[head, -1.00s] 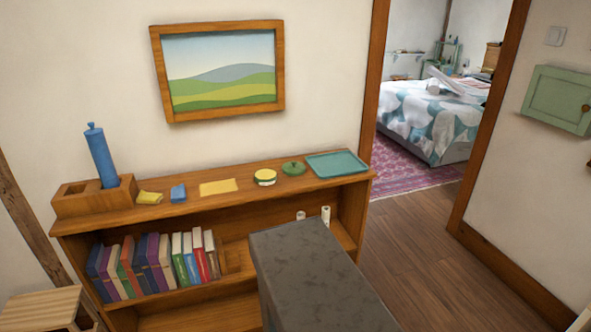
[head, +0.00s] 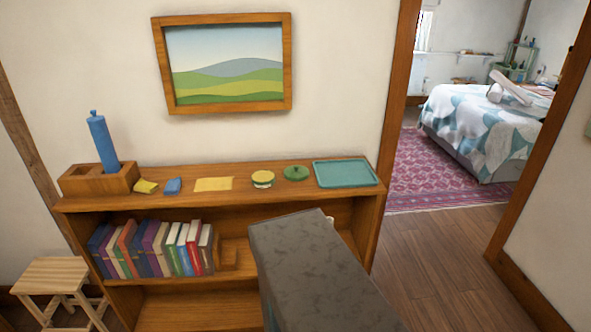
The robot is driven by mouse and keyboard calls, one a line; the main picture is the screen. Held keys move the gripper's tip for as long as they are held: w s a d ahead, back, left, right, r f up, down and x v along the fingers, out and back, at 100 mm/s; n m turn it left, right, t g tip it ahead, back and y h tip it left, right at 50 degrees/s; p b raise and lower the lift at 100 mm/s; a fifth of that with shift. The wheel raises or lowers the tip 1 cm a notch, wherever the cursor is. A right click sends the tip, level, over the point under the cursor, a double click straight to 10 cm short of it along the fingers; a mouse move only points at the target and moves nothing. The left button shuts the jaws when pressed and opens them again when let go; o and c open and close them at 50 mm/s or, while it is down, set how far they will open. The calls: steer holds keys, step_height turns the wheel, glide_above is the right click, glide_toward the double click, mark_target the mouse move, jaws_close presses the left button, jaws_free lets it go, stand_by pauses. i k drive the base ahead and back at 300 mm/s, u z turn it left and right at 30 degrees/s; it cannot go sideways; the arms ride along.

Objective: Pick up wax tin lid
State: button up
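A round green lid with a small knob (head: 296,173) lies on top of the wooden bookshelf (head: 222,194), toward its right end. It looks like the wax tin lid. Just left of it, and apart from it, stands a low round tin (head: 263,179) with a yellow top and a pale side. My gripper is not in view. A grey part of my own body covers the lower middle of the picture, below the lid.
A teal tray (head: 346,184) lies right of the lid. Left of the tin are a yellow sheet (head: 213,184), a blue block (head: 173,186), a yellow cloth (head: 146,187) and a wooden holder (head: 82,188) with a blue cylinder (head: 102,141). A stool (head: 60,277) stands lower left; floor (head: 437,262) is clear at right.

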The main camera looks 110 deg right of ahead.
mark_target(297, 172)
steer(key=z, duration=0.05)
steer(key=k, duration=1.55)
steer(key=z, duration=0.6)
steer(key=k, duration=1)
steer(key=u, duration=0.15)
steer(key=i, duration=0.5)
steer(key=z, duration=0.05)
